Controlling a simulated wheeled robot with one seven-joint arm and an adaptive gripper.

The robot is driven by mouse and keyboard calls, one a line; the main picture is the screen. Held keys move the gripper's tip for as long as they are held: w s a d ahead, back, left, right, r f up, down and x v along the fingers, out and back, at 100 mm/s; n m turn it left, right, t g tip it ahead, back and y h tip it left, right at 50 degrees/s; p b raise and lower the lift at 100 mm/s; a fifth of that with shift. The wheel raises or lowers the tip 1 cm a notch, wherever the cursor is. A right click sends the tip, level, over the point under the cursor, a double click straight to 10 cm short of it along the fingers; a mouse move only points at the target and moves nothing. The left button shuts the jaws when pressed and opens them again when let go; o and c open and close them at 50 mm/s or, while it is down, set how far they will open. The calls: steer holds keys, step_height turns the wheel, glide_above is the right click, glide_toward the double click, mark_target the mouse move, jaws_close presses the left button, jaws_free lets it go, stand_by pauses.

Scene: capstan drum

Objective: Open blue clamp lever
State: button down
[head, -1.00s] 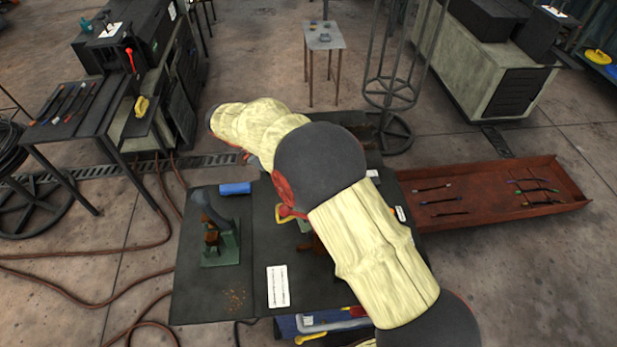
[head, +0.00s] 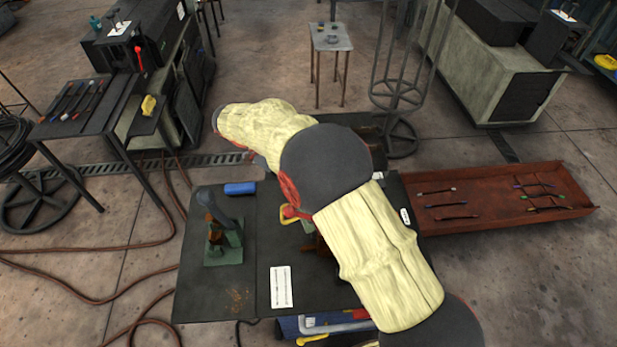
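A green clamp-like fixture (head: 226,246) stands at the left of the dark workbench (head: 215,291). A grey-blue curved lever (head: 217,204) rises from it, leaning to the upper left, with a brown part beside it. My padded arm crosses the bench from the lower right and bends to the upper left. My gripper does not show; the arm hides it or it lies out of sight. The arm also covers much of the bench's middle and right.
A yellow and red part (head: 291,213) shows beside my arm. A white label card (head: 281,287) lies on the bench. A rusty tray (head: 490,220) with several tools stands at right, a side table (head: 75,125) at left. Hoses run over the floor at left.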

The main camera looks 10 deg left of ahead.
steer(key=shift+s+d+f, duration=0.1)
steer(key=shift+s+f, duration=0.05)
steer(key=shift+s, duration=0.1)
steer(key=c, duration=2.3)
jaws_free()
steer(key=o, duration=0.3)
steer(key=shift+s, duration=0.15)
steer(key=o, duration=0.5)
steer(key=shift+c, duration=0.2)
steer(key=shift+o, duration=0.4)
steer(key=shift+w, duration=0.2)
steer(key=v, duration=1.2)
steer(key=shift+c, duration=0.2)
